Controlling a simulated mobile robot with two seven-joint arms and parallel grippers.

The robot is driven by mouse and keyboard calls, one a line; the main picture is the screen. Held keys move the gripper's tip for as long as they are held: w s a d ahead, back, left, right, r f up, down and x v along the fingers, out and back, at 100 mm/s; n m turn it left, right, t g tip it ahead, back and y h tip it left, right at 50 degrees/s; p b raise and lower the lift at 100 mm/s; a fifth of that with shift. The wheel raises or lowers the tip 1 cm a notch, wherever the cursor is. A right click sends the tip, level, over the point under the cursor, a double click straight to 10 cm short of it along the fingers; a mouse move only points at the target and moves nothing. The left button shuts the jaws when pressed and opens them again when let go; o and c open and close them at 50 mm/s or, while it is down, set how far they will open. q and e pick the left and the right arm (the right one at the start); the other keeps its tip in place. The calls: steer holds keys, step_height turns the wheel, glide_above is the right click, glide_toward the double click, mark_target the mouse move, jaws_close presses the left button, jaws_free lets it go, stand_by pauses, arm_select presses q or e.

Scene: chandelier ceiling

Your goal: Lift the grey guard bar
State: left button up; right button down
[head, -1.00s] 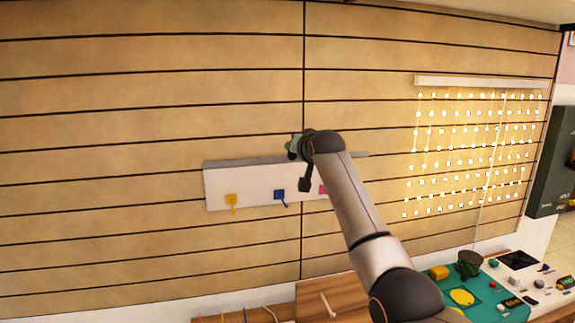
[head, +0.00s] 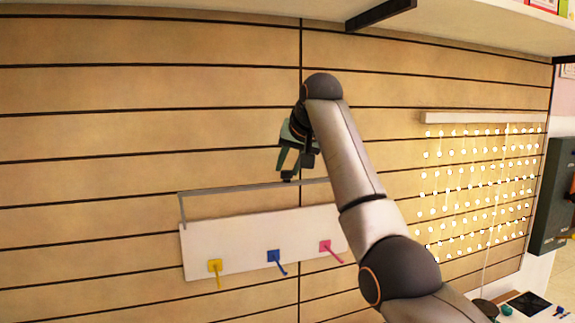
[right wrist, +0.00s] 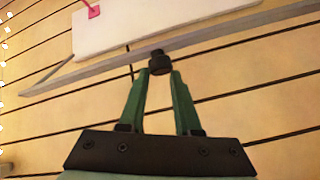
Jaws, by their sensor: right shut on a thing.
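The grey guard bar (head: 240,187) is a thin bar above the white hook board (head: 250,240) on the slatted wall. Its left end bends down to the board's top left corner. A short black knob (right wrist: 160,62) sits at the middle of the bar. My right gripper (head: 287,172) reaches down to this knob from above. In the right wrist view its two green fingers (right wrist: 160,80) are closed in on the knob's sides. The bar's right part is hidden behind my right arm in the head view. My left gripper is not in view.
The board carries a yellow hook (head: 215,267), a blue hook (head: 275,257) and a pink hook (head: 326,248). A shelf (head: 470,25) with a dark bracket (head: 380,14) juts out above. A light curtain (head: 480,180) hangs at right.

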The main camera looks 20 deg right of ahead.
steer(key=shift+a+f, duration=0.25)
steer(key=shift+a, duration=0.1)
steer(key=shift+f, duration=0.1)
steer(key=c, duration=1)
jaws_free()
steer(key=o, duration=0.4)
steer(key=shift+w+a, duration=0.1)
steer(key=shift+r, duration=0.2)
steer(key=shift+d, duration=0.2)
steer(key=shift+s+r, duration=0.25)
steer(key=b+v, duration=0.2)
steer(key=v, duration=0.9)
steer(key=shift+s+r, duration=0.25)
steer(key=shift+r, duration=0.1)
steer(key=shift+a, duration=0.1)
